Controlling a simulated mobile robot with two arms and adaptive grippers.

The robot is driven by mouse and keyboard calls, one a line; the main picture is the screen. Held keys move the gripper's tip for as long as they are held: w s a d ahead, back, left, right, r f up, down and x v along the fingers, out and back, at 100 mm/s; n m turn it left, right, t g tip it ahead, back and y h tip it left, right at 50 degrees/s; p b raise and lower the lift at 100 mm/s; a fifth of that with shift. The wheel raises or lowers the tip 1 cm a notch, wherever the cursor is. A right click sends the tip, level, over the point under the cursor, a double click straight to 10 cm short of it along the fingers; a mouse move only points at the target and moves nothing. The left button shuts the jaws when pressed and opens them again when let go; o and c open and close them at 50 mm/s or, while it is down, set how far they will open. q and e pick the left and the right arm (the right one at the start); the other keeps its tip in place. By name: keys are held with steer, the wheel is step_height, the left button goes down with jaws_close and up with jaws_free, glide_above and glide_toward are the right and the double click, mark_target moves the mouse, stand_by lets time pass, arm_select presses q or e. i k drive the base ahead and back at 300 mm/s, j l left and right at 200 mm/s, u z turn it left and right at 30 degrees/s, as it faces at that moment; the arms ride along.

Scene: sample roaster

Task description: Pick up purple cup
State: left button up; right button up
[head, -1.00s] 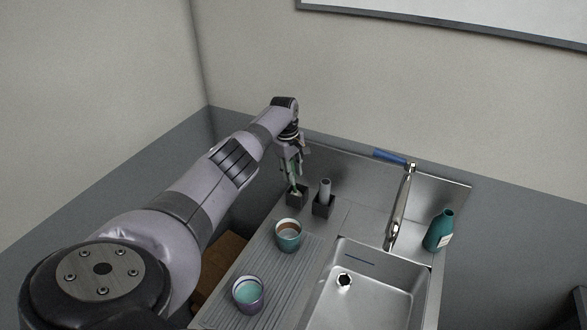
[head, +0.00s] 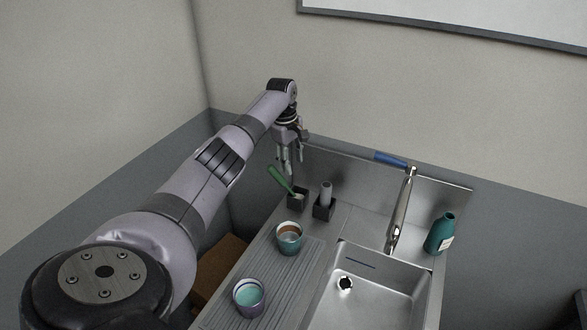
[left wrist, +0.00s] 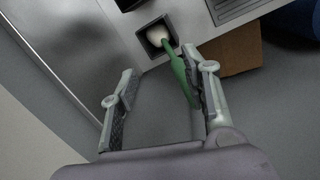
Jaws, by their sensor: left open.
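A purple cup (head: 249,310) with a teal inside stands on the near end of the ribbed drainboard in the head view. A teal cup (head: 289,246) with a brownish inside stands farther back on the drainboard. My left gripper (head: 288,170) is open and empty above the back left of the counter, far from the purple cup. In the left wrist view my left gripper (left wrist: 165,88) has its fingers apart, with a green-handled brush (left wrist: 178,70) near one finger; touching or apart I cannot tell. My right gripper is not in view.
The green brush (head: 279,179) leans in a dark square holder (head: 298,205). A second dark holder (head: 324,210) stands to its right. A sink (head: 385,295) with a tall faucet (head: 401,215) lies right of the drainboard.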

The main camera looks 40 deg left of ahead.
mark_target(248, 295)
steer(key=k+l, duration=0.5)
steer(key=l, duration=0.15)
steer(key=k+l, duration=0.5)
steer(key=l, duration=0.2)
steer(key=k+l, duration=0.5)
steer(key=l, duration=0.15)
